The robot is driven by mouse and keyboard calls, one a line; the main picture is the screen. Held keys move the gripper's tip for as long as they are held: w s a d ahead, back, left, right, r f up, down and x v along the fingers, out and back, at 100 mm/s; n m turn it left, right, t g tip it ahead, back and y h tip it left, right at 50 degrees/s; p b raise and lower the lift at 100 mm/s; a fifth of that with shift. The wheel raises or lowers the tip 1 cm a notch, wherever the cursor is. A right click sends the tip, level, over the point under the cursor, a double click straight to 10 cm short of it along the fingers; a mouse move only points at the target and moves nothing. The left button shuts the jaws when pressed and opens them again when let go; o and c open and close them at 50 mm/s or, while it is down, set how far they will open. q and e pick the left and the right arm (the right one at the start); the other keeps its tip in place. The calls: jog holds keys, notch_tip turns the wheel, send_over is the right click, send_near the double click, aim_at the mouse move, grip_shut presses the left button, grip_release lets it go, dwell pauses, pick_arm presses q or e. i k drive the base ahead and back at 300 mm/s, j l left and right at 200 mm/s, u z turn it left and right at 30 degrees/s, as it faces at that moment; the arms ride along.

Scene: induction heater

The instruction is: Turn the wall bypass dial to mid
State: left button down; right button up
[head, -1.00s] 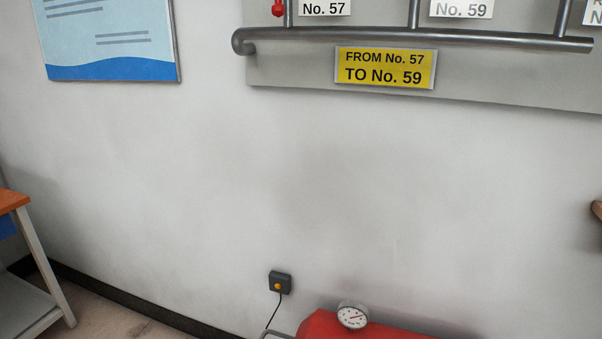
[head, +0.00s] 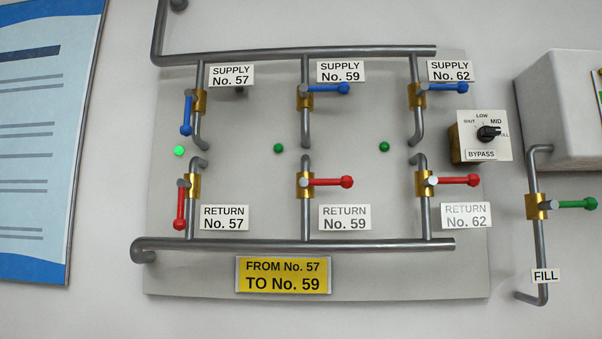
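The bypass dial (head: 488,133) is a black knob on a white plate (head: 476,154) marked BYPASS, at the right of the valve panel in the head view. SHUT, LOW, MID and FULL are printed around the knob. Its pointer seems to face right, towards FULL, at the plate's right edge. The plate is fixed to the front of a brass-coloured box. Neither of my grippers is in view.
Blue supply levers (head: 345,88) and red return levers (head: 347,182) stick out left of the dial. Both No. 57 levers hang down; the others lie sideways. A green FILL lever (head: 590,203) and a pale box (head: 575,105) are to its right.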

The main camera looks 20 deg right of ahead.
aim_at(485, 134)
jog(key=z, duration=1.45)
